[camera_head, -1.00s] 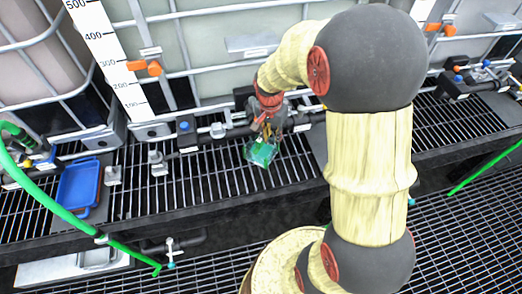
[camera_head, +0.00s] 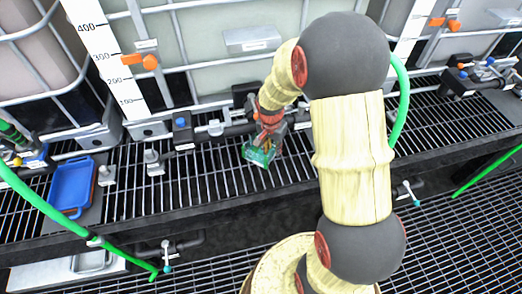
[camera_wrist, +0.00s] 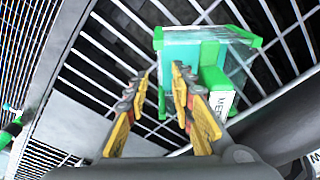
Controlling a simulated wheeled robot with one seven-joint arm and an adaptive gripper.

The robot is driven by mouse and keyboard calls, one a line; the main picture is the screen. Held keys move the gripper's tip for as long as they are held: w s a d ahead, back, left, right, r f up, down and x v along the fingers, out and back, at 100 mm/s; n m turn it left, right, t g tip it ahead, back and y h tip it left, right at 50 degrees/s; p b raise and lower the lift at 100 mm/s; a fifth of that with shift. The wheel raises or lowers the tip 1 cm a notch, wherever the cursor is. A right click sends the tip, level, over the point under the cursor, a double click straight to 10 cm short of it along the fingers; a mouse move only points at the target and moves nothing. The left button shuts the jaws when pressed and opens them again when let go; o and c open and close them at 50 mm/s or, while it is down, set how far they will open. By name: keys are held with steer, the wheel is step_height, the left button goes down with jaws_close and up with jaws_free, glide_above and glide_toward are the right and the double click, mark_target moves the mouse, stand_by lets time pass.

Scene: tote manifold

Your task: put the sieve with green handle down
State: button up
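In the wrist view the sieve (camera_wrist: 195,48) is boxy and tilted, with a green block and a white lettered label. My gripper (camera_wrist: 160,72) has its two yellow fingers apart, with grating and a green edge showing in the gap. The right finger covers part of the sieve. I see no finger clamped on it. Whether the sieve fully rests on the grating is unclear.
A blue tray (camera_head: 72,187) lies on the grating (camera_head: 130,195) at the left. Large caged tanks (camera_head: 215,60) with valves and pipes stand behind. A green hose (camera_head: 45,208) crosses the left front. Bare grating lies left of the sieve.

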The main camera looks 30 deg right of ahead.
steer(key=shift+c, duration=0.7)
steer(key=c, duration=0.4)
jaws_close()
